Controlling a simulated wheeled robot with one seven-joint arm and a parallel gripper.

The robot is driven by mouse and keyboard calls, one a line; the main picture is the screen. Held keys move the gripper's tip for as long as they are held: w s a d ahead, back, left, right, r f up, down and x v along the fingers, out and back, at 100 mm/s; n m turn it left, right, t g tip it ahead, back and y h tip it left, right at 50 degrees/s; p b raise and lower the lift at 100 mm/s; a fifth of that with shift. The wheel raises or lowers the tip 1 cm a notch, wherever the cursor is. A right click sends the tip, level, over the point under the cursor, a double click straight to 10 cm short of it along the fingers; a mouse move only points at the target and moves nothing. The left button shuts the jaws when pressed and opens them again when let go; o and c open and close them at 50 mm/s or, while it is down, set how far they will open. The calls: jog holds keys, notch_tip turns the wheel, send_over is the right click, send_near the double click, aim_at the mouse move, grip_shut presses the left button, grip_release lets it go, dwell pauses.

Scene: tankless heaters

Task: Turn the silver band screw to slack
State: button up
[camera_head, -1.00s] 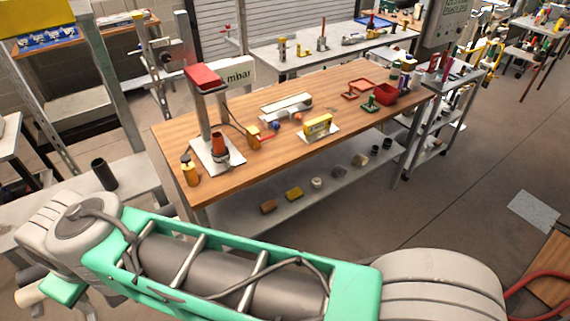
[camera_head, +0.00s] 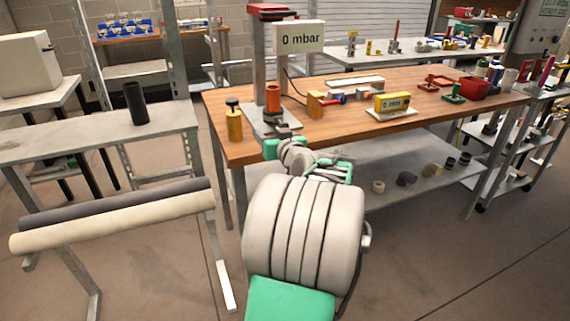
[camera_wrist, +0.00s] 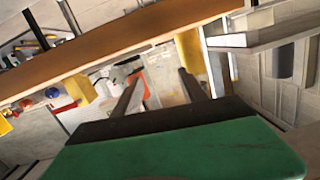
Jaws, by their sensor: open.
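An orange-red upright cylinder (camera_head: 273,98) stands on a grey base plate (camera_head: 256,126) at the left of the wooden bench, with a dark and grey fitting around its foot. The silver band screw cannot be made out; it is too small or hidden by my arm. In the wrist view my gripper (camera_wrist: 160,76) is open, its two dark fingers apart with nothing held. An orange part (camera_wrist: 140,88) shows beyond and between the fingers, apart from them. In the head view my arm reaches to the bench's front edge just below the base plate, and the fingers cannot be made out.
A yellow meter (camera_head: 392,102) is farther right on the bench (camera_head: 340,124). A rack of pipes (camera_head: 120,208) stands left on the floor.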

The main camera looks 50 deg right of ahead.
jog(key=m+h+b, duration=0.1)
jog(key=h, duration=0.1)
send_near(285, 126)
jog(key=w+d+f, duration=0.1)
jog(key=w, duration=0.1)
jog(key=shift+m, duration=0.3)
jog(key=x, duration=0.8)
jog(key=shift+d+r, duration=0.1)
jog(key=shift+r, duration=0.2)
jog(key=shift+c, duration=0.5)
grip_shut()
